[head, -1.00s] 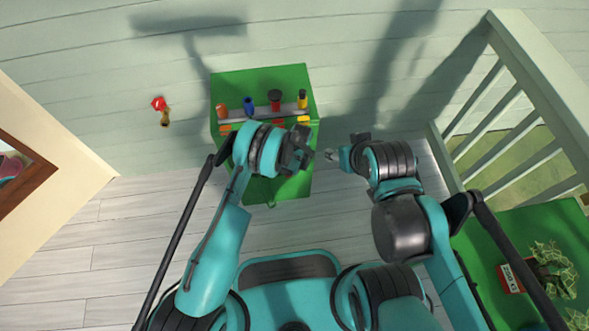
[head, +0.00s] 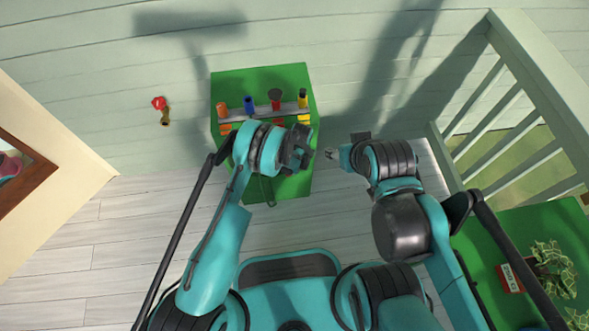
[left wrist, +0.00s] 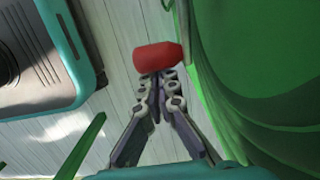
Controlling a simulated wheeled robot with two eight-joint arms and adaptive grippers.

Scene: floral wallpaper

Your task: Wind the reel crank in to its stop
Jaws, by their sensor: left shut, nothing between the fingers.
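A red, rounded knob (left wrist: 158,57), which looks like a crank handle, shows in the left wrist view. My left gripper (left wrist: 157,84) is shut, its fingertips together just below the knob, touching or very close to it. Nothing is between the fingers. In the head view my left wrist hangs over the front of a green cabinet (head: 240,85) and hides the knob and fingertips. I cannot make out the reel itself; a curved green surface (left wrist: 260,70) fills the right of the wrist view. My right gripper (head: 332,154) is to the right of the cabinet, holding nothing visible.
A grey rack (head: 262,111) on the cabinet holds an orange item (head: 222,110), a blue item (head: 249,105) and others. A red tap (head: 159,104) is on the wall. A railing (head: 500,105) and a green table with plants (head: 550,265) stand at right. The plank floor (head: 120,230) is clear.

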